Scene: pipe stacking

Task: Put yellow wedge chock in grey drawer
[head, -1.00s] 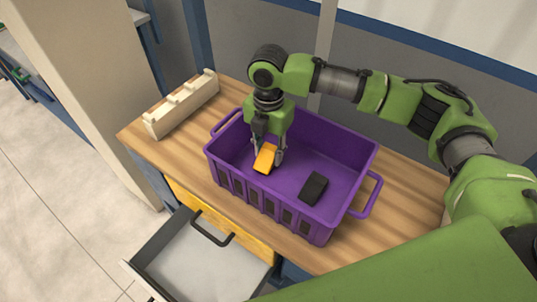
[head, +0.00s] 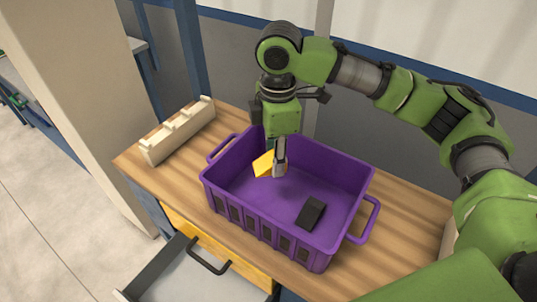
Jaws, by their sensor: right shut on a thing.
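The yellow wedge chock (head: 263,164) is inside the purple crate, near its back left part. My right gripper (head: 279,168) reaches down into the crate and is shut on the chock; its fingers hide part of it. Whether the chock touches the crate floor, I cannot tell. The grey drawer (head: 190,278) stands pulled out at the lower left, below the table top, with a dark handle (head: 207,256). The part of its inside that shows is empty. My left gripper is not in view.
The purple crate (head: 268,222) stands on the wooden table (head: 413,208). A black block (head: 310,212) lies in the crate's right part. A cream notched rack (head: 179,131) stands at the table's back left.

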